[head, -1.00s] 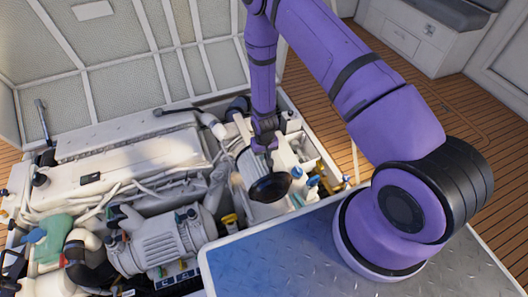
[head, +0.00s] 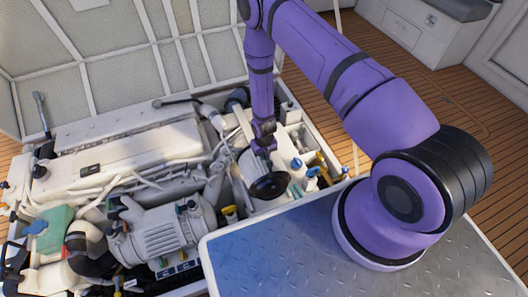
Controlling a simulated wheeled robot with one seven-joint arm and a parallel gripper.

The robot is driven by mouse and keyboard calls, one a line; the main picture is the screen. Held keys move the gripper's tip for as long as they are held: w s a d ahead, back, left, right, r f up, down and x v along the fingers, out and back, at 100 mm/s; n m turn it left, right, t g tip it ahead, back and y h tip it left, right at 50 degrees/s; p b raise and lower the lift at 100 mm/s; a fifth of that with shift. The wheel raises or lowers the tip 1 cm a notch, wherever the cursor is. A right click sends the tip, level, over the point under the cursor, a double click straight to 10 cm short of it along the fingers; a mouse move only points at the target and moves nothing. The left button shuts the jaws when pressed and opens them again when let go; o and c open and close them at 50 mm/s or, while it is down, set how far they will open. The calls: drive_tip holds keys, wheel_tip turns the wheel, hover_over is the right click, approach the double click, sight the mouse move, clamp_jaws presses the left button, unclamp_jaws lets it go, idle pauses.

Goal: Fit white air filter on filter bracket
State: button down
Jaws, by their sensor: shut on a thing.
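My gripper (head: 264,148) hangs down from the arm over the right part of the engine bay. It is shut on the white air filter (head: 249,165), a pale cylinder with a round black end (head: 270,186) facing me. The fingers are small in this view, and their exact hold on the filter is hard to see. The filter is tilted, with its black end towards the metal-topped box. I cannot make out the filter bracket; it may be hidden behind the filter or among the engine parts. I cannot tell whether the filter touches anything below it.
The white engine (head: 125,165) with hoses fills the bay to the left. Blue-capped fittings (head: 312,171) stand close to the right of the filter. A metal-topped box (head: 290,245) lies in front. The raised hatch lid (head: 120,70) stands behind.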

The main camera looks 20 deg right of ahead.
drive_tip(key=shift+f, duration=2.1)
drive_tip(key=shift+s+f, duration=0.1)
drive_tip(key=shift+f, duration=0.3)
drive_tip(key=c, duration=1)
unclamp_jaws()
wheel_tip(320, 180, up, 11)
drive_tip(key=shift+f, duration=0.1)
